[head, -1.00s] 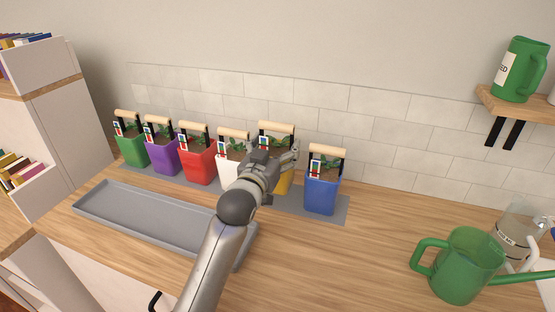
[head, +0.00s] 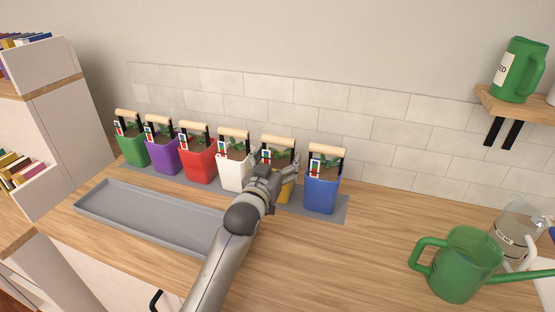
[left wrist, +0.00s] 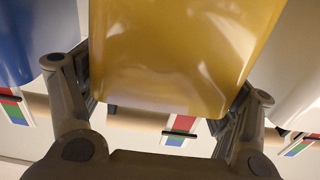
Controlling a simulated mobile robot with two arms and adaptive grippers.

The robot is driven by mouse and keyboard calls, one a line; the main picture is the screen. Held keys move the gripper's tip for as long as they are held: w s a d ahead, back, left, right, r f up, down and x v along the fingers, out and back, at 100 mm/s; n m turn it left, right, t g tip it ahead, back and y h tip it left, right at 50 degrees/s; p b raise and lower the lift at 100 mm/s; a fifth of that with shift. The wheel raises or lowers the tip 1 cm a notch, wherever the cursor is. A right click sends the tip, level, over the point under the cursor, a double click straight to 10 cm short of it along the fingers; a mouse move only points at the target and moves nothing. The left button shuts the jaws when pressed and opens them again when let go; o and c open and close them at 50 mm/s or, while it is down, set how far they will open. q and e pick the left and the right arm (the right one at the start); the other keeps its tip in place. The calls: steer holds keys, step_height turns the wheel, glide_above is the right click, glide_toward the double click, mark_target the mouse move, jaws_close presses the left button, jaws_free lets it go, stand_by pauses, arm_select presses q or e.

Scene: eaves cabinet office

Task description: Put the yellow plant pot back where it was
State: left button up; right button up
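The yellow plant pot (head: 286,188) is in the row between the white pot (head: 233,172) and the blue pot (head: 321,192). It looks upright and level with its neighbours, on or just above the grey mat (head: 335,214); my gripper hides its base. My left gripper (head: 277,172) is at the front of the yellow pot. In the left wrist view, its fingers lie against both sides of the yellow pot (left wrist: 175,55), with blue at the left and white at the right. My right gripper is not in view.
The red (head: 198,165), purple (head: 164,158) and green (head: 132,150) pots stand farther left in the row. An empty grey tray (head: 150,212) lies in front. A green watering can (head: 462,265) stands at right. The counter between the can and the blue pot is clear.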

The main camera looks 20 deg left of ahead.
arm_select(q)
steer(key=shift+o, duration=1.1)
steer(key=shift+r, duration=0.2)
steer(key=shift+s+f, duration=0.15)
steer(key=shift+s, duration=0.45)
steer(key=s+b, duration=0.1)
steer(key=s, duration=0.9)
steer(key=shift+s+a, duration=0.2)
steer(key=shift+s, duration=0.2)
steer(key=shift+r, duration=0.2)
